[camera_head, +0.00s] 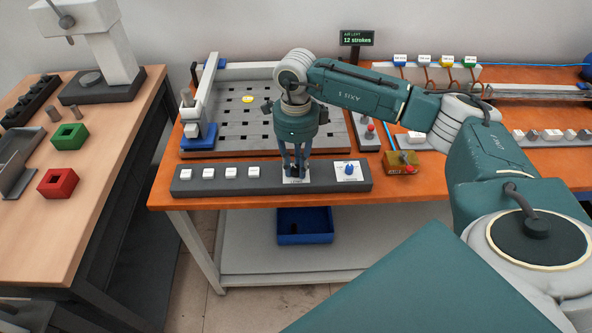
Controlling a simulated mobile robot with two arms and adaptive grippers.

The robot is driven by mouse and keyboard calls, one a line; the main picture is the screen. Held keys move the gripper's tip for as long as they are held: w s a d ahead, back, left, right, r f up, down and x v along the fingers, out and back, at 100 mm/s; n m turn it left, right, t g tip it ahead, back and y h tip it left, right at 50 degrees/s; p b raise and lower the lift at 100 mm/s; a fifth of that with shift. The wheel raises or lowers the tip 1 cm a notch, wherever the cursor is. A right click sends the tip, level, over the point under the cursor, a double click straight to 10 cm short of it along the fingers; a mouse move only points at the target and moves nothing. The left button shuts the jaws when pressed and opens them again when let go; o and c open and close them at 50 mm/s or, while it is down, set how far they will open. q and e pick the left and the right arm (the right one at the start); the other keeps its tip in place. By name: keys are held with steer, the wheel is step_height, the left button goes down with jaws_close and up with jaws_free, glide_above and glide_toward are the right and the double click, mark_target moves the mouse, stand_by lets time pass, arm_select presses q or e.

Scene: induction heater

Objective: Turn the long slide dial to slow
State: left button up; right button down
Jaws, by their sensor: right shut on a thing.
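A long grey control panel (270,189) lies along the front edge of the orange table, with several white buttons at its left and two white dial plates at its right. My right gripper (296,172) points straight down over the left dial plate (294,183). Its fingers are shut around the dial there and hide the knob, so its setting cannot be read. The other dial, with a blue knob (348,169), stands uncovered to the right of the gripper. The small plate lettering is too small to read surely. My left gripper is out of view.
Behind the panel is a grey slotted plate (225,125) with a white frame. A yellow box with a red knob (401,163) sits to the right. A small display (357,39) stands at the back. A blue bin (305,226) is on the shelf below.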

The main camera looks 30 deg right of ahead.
mark_target(296, 168)
steer(key=n+b, duration=0.2)
steer(key=n, duration=0.1)
steer(key=shift+n, duration=0.4)
steer(key=shift+n+b, duration=0.45)
steer(key=shift+n, duration=0.35)
steer(key=c, duration=1.5)
jaws_free()
steer(key=shift+c, duration=0.2)
step_height(296, 168, up, 12)
